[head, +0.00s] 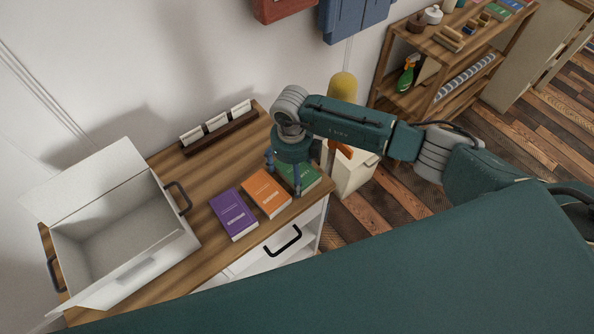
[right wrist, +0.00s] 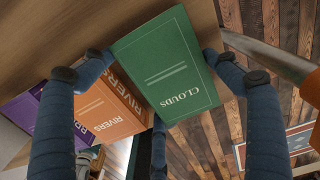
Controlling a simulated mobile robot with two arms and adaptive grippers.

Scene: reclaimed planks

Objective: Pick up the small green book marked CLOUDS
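The small green book marked CLOUDS (right wrist: 168,68) lies face up at the right end of the wooden cabinet top; in the head view the green book (head: 308,178) is partly hidden by my right gripper. My right gripper (head: 284,176) points down over it. In the right wrist view, the fingers of the right gripper (right wrist: 158,55) straddle the book's two long sides, with narrow gaps seeming to remain. An orange book marked RIVERS (right wrist: 105,112) lies close beside it on the left. My left gripper is not in view.
A purple book (head: 233,213) lies left of the orange book (head: 266,192). An open white box (head: 125,262) stands on the left of the cabinet top (head: 172,165). A wooden rack (head: 222,132) sits at the back. A shelf unit (head: 440,90) stands far right.

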